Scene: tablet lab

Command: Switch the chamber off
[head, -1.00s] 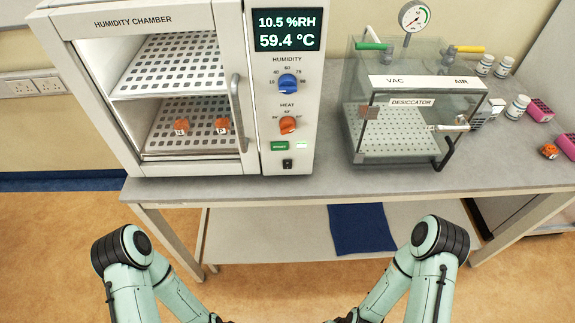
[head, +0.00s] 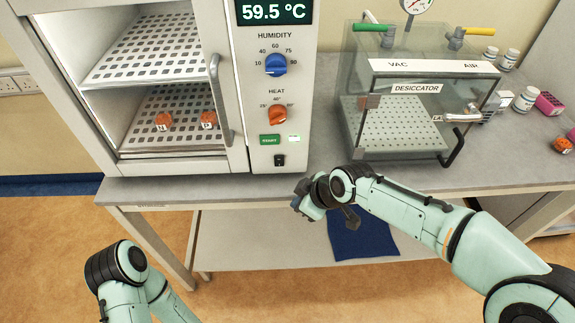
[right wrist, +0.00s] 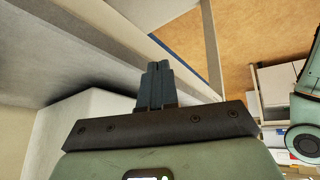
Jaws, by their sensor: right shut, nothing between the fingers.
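The humidity chamber (head: 232,120) stands on the bench at left, its display (head: 273,11) lit at 59.5 °C. Its panel has a blue humidity knob (head: 276,65), an orange heat knob (head: 277,115), a green start button (head: 269,140) and a small black rocker switch (head: 280,160) at the bottom. My left gripper is out of view.
A glass desiccator (head: 405,120) with a gauge stands right of the chamber. A blue cloth (head: 362,238) lies on the lower shelf. The bench strip (head: 325,165) between chamber and desiccator is clear.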

